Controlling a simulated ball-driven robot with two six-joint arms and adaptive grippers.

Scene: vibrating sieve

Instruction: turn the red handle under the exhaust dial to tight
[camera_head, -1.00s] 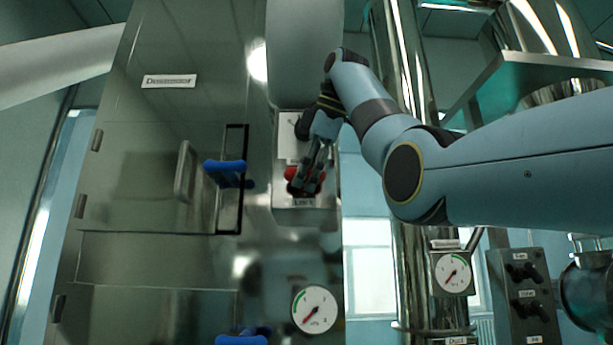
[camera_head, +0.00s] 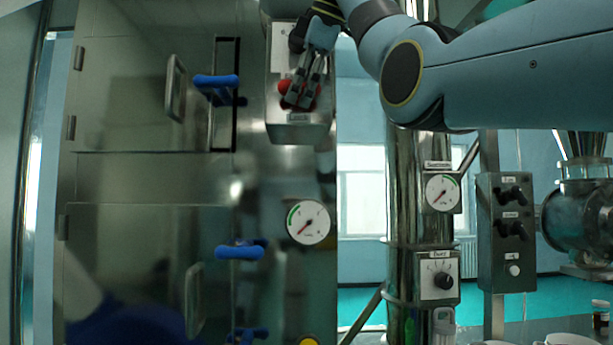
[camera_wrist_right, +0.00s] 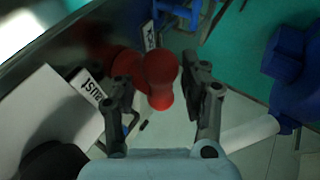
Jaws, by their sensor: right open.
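The red handle (camera_head: 312,88) sits on the grey control box (camera_head: 318,128) on the steel cabinet, partly hidden behind my right gripper (camera_head: 299,100). In the right wrist view the red handle (camera_wrist_right: 161,78) has a rounded knob end and stands between the two fingers of my right gripper (camera_wrist_right: 158,76). The fingers are open, one on each side, with a visible gap on the right. A darker red part lies behind it. A label ending in "aust" (camera_wrist_right: 91,88) shows beside the left finger. The dial above the handle is mostly hidden by my gripper in the head view. My left gripper is out of view.
Blue door handles (camera_head: 216,88) and a pressure gauge (camera_head: 308,222) are on the cabinet. A steel pipe with another gauge (camera_head: 442,192) and a knob box (camera_head: 439,278) stands to the right. A switch panel (camera_head: 507,232) is further right.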

